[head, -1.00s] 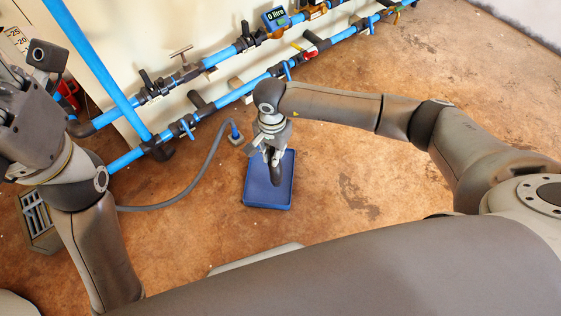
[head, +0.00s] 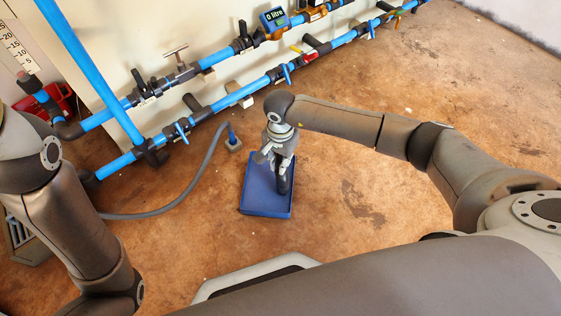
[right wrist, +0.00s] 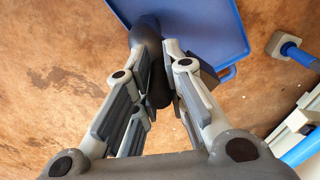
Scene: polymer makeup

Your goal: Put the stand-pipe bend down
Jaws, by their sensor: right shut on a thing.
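The stand-pipe bend (head: 284,184) is a dark, rounded pipe piece held over the blue tray (head: 262,204). My right gripper (head: 281,167) is shut on it and points down over the tray. In the right wrist view the bend (right wrist: 146,34) is between the fingers (right wrist: 158,62), with one end over the blue tray (right wrist: 212,30) and its lower end past the tray's edge in the picture. I cannot tell whether the bend touches the tray. My left arm shows at the left edge of the head view, but its gripper is out of the picture.
Blue pipes (head: 235,97) with valves run along the wall behind the tray. A grey hose (head: 190,185) curves over the floor on the left from a small floor fitting (head: 233,144). A red thing (head: 58,101) stands at the far left. The brown floor right of the tray is clear.

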